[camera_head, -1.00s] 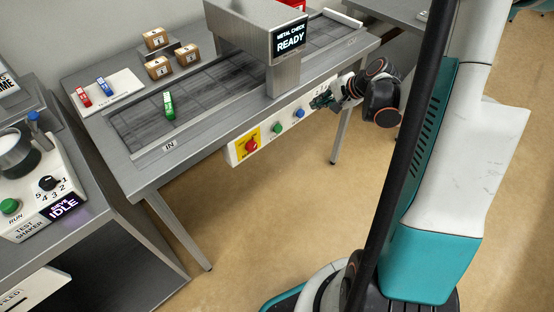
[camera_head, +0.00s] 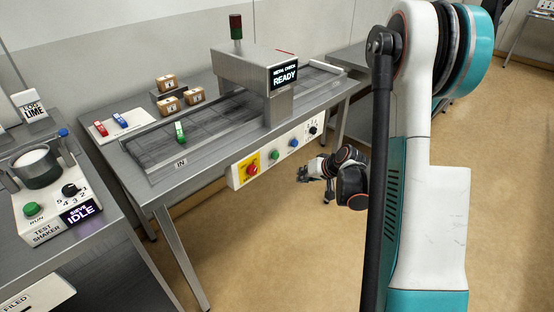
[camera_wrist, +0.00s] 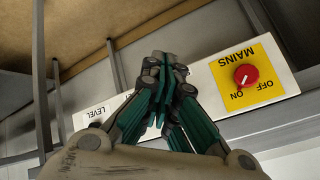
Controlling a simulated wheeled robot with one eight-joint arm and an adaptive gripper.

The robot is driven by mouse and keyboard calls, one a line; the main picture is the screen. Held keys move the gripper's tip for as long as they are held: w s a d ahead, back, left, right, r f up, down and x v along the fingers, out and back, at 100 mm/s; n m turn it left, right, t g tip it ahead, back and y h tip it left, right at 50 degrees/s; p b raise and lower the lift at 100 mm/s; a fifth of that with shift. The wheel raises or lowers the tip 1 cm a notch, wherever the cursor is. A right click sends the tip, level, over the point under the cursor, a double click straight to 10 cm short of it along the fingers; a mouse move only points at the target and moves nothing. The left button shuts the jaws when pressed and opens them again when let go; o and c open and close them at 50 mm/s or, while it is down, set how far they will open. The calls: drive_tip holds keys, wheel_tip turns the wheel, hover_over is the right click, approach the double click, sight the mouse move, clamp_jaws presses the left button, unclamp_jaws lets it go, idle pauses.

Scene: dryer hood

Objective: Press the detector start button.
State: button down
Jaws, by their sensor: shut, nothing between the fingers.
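The metal detector (camera_head: 255,65) stands over a conveyor and its screen (camera_head: 284,75) reads METAL CHECK READY. Its white front panel (camera_head: 264,171) carries a red MAINS knob (camera_head: 252,169) on yellow, a green button (camera_head: 274,155), a blue button (camera_head: 293,143) and a black knob (camera_head: 313,130). Button labels are too small to read. My gripper (camera_head: 302,175) is shut and empty, in front of and below the panel in the head view. In the wrist view my gripper (camera_wrist: 167,62) hides the panel's middle, buttons included; the red knob (camera_wrist: 246,76) shows right, its pointer towards ON.
A green item (camera_head: 180,131) lies on the belt near the IN end. Red and blue items (camera_head: 110,124) and several small boxes (camera_head: 169,104) sit behind it. A test shaker (camera_head: 52,205) stands at left. The floor before the panel is clear.

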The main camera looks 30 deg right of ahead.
sight(275, 155)
drive_tip(key=shift+w, duration=0.1)
drive_tip(key=w+a, duration=0.3)
drive_tip(key=w, duration=0.5)
drive_tip(key=shift+w, duration=0.1)
idle(1.4)
drive_tip(key=shift+w+a, duration=0.15)
drive_tip(key=shift+w, duration=0.2)
